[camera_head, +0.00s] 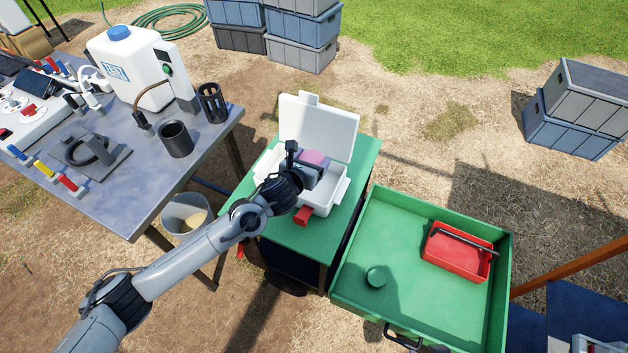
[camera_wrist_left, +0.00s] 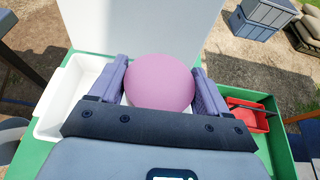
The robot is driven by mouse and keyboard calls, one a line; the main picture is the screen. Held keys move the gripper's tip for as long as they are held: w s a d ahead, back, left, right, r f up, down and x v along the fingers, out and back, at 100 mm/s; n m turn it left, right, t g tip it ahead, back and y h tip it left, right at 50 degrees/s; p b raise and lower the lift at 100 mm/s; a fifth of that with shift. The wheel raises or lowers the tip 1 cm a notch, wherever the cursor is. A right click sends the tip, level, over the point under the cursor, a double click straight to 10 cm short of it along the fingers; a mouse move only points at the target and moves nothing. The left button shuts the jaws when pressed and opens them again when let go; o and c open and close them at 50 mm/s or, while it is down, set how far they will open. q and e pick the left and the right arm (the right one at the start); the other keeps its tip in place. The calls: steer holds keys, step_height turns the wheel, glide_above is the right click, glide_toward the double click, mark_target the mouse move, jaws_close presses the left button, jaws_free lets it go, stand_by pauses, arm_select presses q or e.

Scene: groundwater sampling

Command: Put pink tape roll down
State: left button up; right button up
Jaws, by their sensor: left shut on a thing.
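The pink tape roll (camera_wrist_left: 160,82) is held between the two fingers of my left gripper (camera_wrist_left: 158,88) in the left wrist view. In the head view the pink roll (camera_head: 315,158) shows at the tip of my left gripper (camera_head: 312,164). The gripper is shut on it, over an open white box (camera_head: 333,192) with its lid (camera_head: 318,124) standing up behind. The wrist hides part of the box's inside. I cannot tell whether the roll touches the box. My right gripper does not show clearly in either view.
The white box stands on a green-topped cart (camera_head: 243,208). A green tray (camera_head: 385,222) at the right holds a red tote (camera_head: 457,262) and a small green round thing (camera_head: 376,276). A grey table (camera_head: 115,195) with a white jug (camera_head: 130,68) and dark cups is at the left.

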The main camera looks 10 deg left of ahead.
arm_select(q)
steer(key=shift+w+d+r, duration=0.15)
steer(key=shift+w+d, duration=0.05)
steer(key=shift+w, duration=0.1)
steer(key=shift+w+a+f, duration=0.15)
steer(key=shift+f, duration=0.05)
steer(key=shift+w+a+f+b, duration=0.2)
steer(key=shift+a+f+b, duration=0.1)
steer(key=shift+a+f, duration=2.35)
steer(key=shift+w+a+f+b, duration=0.15)
steer(key=shift+a+f+b, duration=0.15)
steer(key=shift+a+f, duration=2.3)
steer(key=shift+r, duration=0.1)
